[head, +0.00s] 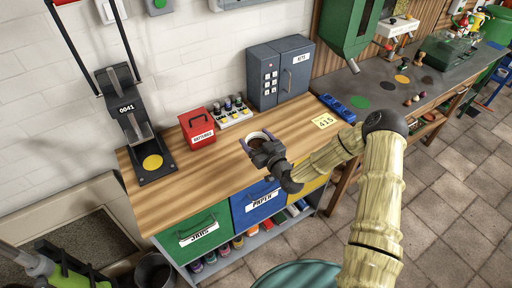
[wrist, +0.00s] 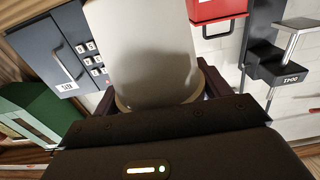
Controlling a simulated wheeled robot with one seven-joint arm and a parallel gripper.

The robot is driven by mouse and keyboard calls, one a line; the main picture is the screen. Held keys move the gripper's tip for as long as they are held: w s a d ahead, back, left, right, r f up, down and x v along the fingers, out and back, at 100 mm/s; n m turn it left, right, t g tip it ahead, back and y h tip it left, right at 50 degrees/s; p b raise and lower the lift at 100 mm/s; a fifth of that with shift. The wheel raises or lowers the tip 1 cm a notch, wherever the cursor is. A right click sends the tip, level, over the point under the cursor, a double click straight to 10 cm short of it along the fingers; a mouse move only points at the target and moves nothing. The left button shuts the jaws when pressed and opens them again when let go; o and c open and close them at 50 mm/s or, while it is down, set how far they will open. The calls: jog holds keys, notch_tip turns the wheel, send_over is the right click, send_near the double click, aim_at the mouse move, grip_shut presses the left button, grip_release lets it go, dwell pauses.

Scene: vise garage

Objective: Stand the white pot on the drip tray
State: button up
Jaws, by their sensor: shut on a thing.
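The white pot (head: 257,134) shows in the head view as a pale round rim with a brown inside, over the front part of the wooden worktop. My gripper (head: 268,153) is shut on it from the front right. In the wrist view the white pot (wrist: 145,45) fills the middle, between the dark fingers of my gripper (wrist: 160,98). I cannot tell its height above the worktop. I cannot surely identify the drip tray; a black stand marked 0041 (head: 131,118) has a flat base with a yellow disc (head: 152,162) at the worktop's left end.
On the wooden worktop (head: 190,185) stand a red box (head: 197,128), a rack of small bottles (head: 232,112), a grey key cabinet (head: 280,72), a blue holder (head: 338,107) and a yellow card (head: 323,121). The worktop between red box and front edge is clear. A dark bench adjoins right.

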aim_at(256, 148)
jog(key=shift+f+p, duration=0.5)
jog(key=shift+f, duration=1.6)
jog(key=shift+f, duration=0.2)
jog(key=o, duration=1.1)
jog(key=shift+r, duration=0.1)
